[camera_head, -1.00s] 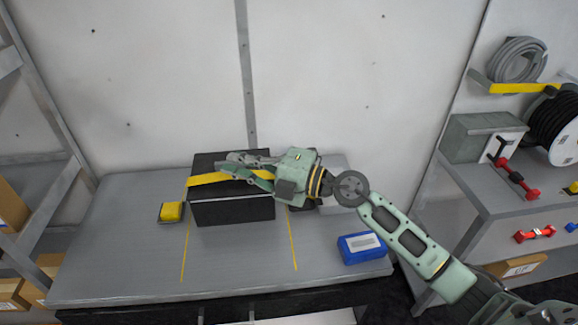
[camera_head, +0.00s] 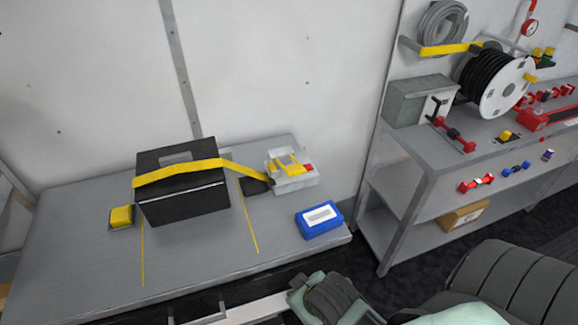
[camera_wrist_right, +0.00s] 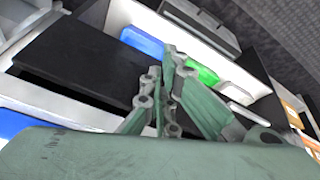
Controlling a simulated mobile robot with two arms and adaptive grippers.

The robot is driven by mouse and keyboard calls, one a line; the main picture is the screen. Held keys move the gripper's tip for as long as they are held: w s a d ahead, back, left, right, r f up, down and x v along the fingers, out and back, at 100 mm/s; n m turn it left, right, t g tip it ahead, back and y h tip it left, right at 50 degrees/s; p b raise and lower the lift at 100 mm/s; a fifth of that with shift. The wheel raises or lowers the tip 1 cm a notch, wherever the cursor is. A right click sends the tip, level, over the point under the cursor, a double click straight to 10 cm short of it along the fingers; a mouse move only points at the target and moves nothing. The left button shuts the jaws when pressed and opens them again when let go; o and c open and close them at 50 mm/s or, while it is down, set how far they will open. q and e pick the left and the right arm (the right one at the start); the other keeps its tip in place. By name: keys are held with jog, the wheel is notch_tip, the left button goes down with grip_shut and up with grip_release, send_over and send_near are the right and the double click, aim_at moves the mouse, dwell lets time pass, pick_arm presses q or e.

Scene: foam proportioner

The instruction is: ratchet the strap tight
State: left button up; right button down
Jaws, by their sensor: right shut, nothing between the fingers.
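A black case (camera_head: 190,205) with a top handle stands on the grey bench. A yellow strap (camera_head: 180,172) lies over it, from beside a yellow block (camera_head: 121,216) at its left to a pale ratchet unit (camera_head: 290,172) with a yellow lever (camera_head: 289,163) at its right. The strap slopes down to the unit; its tension is unclear. My right arm is at the bottom of the head view, away from the strap; its fingertips are not distinguishable there. In the right wrist view my right gripper (camera_wrist_right: 167,72) is shut and empty. My left gripper is not in view.
A blue box (camera_head: 319,220) lies at the bench's (camera_head: 75,235) right front. Yellow lines mark the bench top. To the right, a shelf unit (camera_head: 400,175) holds a cable reel (camera_head: 505,88), a grey box and red fittings. The bench front is clear.

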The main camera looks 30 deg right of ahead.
jog(key=s+f+g+b, duration=0.1)
jog(key=s+f, duration=0.3)
jog(key=f, duration=0.8)
jog(key=s+f+g, duration=0.1)
jog(key=s+f, duration=0.2)
jog(key=f, duration=0.8)
jog(key=s+d+f+g+b, duration=0.1)
jog(key=s+d+f, duration=0.1)
jog(key=s+f, duration=1.3)
jog(key=shift+s+f+b, duration=0.35)
jog(key=shift+s+b, duration=0.05)
jog(key=shift+s, duration=0.25)
jog(key=shift+w, duration=0.1)
